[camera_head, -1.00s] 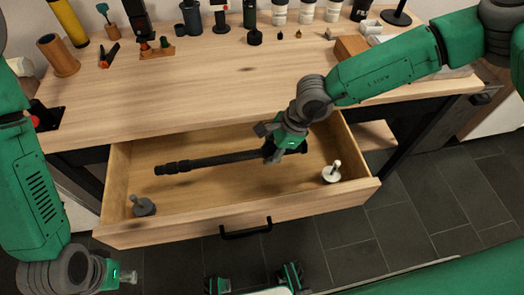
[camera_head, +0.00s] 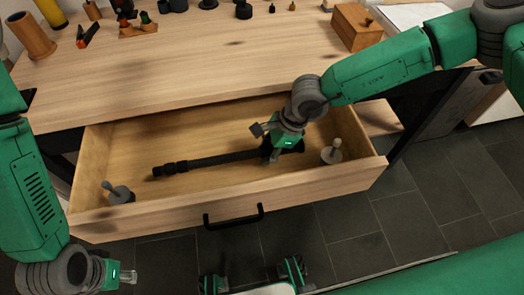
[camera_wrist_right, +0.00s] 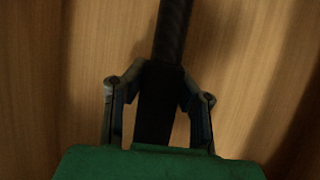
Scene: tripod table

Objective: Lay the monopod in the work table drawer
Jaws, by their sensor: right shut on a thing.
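The black monopod (camera_head: 205,161) lies along the inside of the open work table drawer (camera_head: 240,192), its thin end toward the left. It also shows in the right wrist view (camera_wrist_right: 172,35), running up from between the fingers. My right gripper (camera_head: 273,152) is in the drawer, shut on the monopod near its right end. In the right wrist view the fingers (camera_wrist_right: 158,100) stand on both sides of the dark shaft. Whether the monopod touches the drawer floor is hard to tell. My left gripper (camera_head: 128,277) is outside the drawer at the lower left, empty, its fingers small and unclear.
A grey knobbed piece (camera_head: 118,193) stands in the drawer's left front corner, and a pale one (camera_head: 332,152) stands at the right. The drawer front has a black handle (camera_head: 233,217). The table top (camera_head: 190,70) above is mostly clear, with a wooden box (camera_head: 355,27) at the back right.

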